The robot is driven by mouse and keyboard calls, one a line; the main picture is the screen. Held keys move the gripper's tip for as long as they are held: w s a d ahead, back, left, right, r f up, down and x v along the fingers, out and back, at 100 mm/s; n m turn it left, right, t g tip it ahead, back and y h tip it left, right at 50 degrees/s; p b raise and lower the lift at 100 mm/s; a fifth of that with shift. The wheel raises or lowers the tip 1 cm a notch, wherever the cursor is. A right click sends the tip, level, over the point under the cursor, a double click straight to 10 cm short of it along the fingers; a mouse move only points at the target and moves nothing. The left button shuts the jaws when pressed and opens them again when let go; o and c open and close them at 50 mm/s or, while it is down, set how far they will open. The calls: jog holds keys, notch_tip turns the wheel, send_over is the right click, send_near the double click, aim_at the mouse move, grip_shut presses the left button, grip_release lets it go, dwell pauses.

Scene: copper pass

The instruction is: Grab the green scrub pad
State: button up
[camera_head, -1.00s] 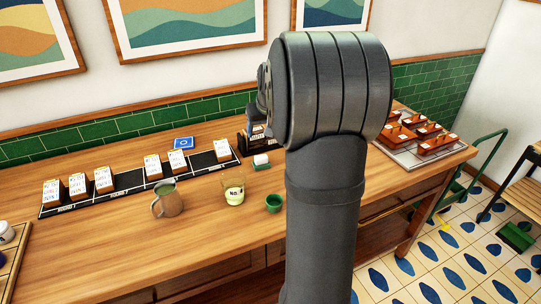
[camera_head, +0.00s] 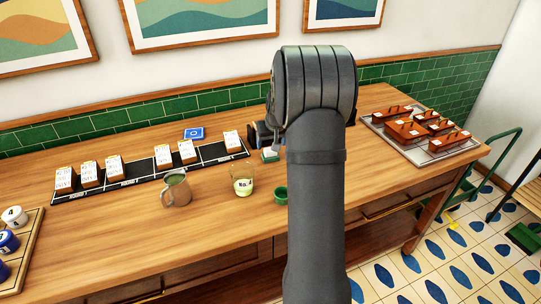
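A black rack (camera_head: 130,183) holds several labelled packs. A tray (camera_head: 378,121) with reddish-brown blocks sits right.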

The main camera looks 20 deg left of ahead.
aim_at(270, 154)
jog(key=x, duration=0.4)
jog(key=shift+w+f, duration=0.1)
jog(key=shift+f, duration=0.25)
jog(key=shift+c, duration=0.4)
jog(key=c, duration=1)
